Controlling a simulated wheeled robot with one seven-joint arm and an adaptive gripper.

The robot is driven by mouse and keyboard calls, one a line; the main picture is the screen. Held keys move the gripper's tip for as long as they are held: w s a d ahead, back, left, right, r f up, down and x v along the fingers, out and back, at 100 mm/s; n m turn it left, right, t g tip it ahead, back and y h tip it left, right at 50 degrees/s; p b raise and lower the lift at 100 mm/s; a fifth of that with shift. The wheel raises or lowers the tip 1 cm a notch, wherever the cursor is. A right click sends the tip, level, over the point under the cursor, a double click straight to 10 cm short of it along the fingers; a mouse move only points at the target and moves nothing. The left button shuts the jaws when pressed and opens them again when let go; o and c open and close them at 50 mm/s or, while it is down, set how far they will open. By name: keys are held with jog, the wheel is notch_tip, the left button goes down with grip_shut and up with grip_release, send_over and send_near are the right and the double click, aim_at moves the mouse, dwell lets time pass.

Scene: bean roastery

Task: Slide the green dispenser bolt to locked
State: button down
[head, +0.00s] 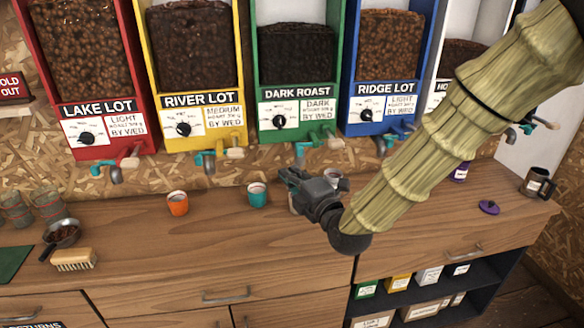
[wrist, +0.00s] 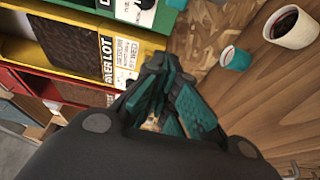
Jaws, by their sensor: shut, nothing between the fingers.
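The green dispenser (head: 252,92), labelled DARK ROAST, stands on the back wall in the middle of the head view. In the wrist view, part of the green dispenser (wrist: 118,28) shows at the top.
Red, yellow (head: 200,98), blue (head: 352,125) and white dispensers flank the green one. A teal cup (head: 257,196) and an orange cup (head: 177,205) stand on the counter left of my gripper. A pale cup (head: 335,182) is behind it. A brush (head: 74,260) lies at left.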

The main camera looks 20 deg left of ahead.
aim_at(300, 153)
jog(key=w+a+p, duration=0.3)
jog(key=w+p, duration=0.2)
jog(key=w, duration=0.3)
jog(key=shift+p, duration=0.4)
dwell(0.4)
jog(key=d, duration=0.1)
jog(key=w+d+b, duration=0.1)
jog(key=d+b, duration=0.1)
jog(key=shift+w+f, duration=0.15)
jog(key=shift+w, duration=0.15)
jog(key=shift+w+d, duration=0.1)
jog(key=shift+d, duration=0.1)
jog(key=shift+w, duration=0.1)
